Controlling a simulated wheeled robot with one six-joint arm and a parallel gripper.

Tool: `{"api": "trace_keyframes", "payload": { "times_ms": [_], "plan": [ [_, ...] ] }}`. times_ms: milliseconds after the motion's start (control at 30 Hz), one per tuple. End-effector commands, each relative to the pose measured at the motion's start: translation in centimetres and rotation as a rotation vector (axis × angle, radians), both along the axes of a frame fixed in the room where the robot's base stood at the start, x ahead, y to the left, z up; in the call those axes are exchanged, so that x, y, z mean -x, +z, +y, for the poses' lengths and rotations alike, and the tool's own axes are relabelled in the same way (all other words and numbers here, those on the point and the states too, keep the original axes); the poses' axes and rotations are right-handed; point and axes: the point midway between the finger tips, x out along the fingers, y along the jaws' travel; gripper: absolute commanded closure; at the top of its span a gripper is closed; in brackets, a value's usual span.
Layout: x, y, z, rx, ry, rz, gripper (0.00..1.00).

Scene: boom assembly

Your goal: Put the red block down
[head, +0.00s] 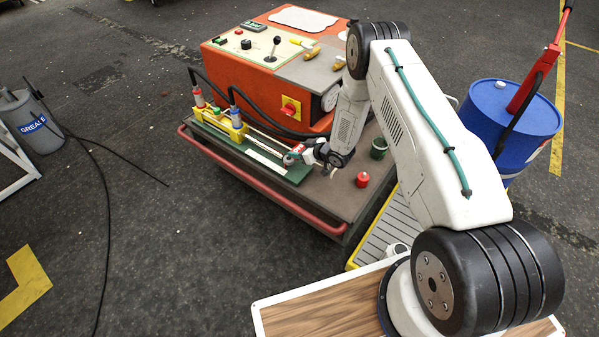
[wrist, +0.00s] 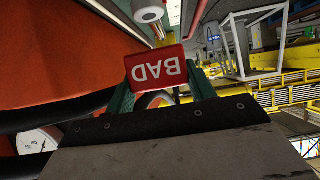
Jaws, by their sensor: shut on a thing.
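The red block (wrist: 157,68) shows in the wrist view with white letters reading BAD, upside down. My gripper (wrist: 161,88) has its green fingers on either side of the block and is shut on it. In the head view my gripper (head: 300,153) is at the near right end of a green board (head: 297,174) on the cart, with a small bit of red showing at its tip. The block is mostly hidden there, and I cannot tell whether it touches anything below.
A red cylindrical piece (head: 362,180) and a dark green cup (head: 378,148) stand on the cart's grey top, right of my gripper. The orange control box (head: 270,85) rises behind. A red rail (head: 260,185) runs along the front.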

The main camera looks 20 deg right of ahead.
Motion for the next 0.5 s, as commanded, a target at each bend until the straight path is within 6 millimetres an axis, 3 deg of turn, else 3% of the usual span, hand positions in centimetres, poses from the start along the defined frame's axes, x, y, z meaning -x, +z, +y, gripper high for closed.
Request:
{"api": "trace_keyframes", "payload": {
  "times_ms": [300, 500],
  "plan": [
    [-0.6, -5.3, -0.3, -0.002, 0.032, 0.001, 0.69],
    [-0.6, -7.2, -0.3, -0.002, 0.031, -0.001, 0.69]
  ]
}}
